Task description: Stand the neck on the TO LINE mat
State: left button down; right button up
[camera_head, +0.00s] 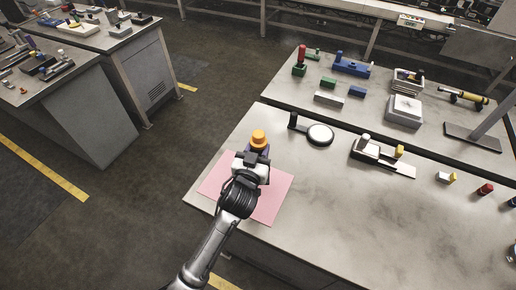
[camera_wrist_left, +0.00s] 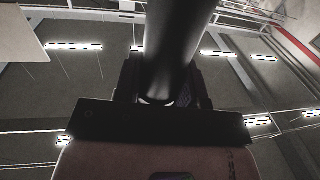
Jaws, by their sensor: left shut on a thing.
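The neck (camera_head: 258,138), with an orange top and a dark purple body, is upright at the far side of my left gripper (camera_head: 254,157). My left gripper is shut on it, over the far part of the pink mat (camera_head: 268,202). In the left wrist view a dark round shaft (camera_wrist_left: 180,40) stands between the fingers of my left gripper (camera_wrist_left: 160,95). The gripper hides the neck's lower end, so I cannot tell whether it touches the mat. No lettering shows on the mat. My right gripper is not in view.
On the same table, right of the mat, are a round-headed black stand (camera_head: 319,135) and a white fixture with a yellow block (camera_head: 383,155). A farther table holds green and blue blocks and a grey box (camera_head: 404,110).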

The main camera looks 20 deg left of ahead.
pick_arm(q)
jog(key=shift+r, duration=0.1)
jog(key=shift+f, duration=0.25)
jog(key=shift+f+b, duration=2.05)
jog(key=shift+f, duration=1.35)
jog(key=shift+f+b, duration=0.4)
jog(key=c, duration=0.6)
grip_release()
jog(key=shift+c, duration=0.2)
jog(key=shift+f, duration=0.1)
jog(key=shift+s, duration=0.1)
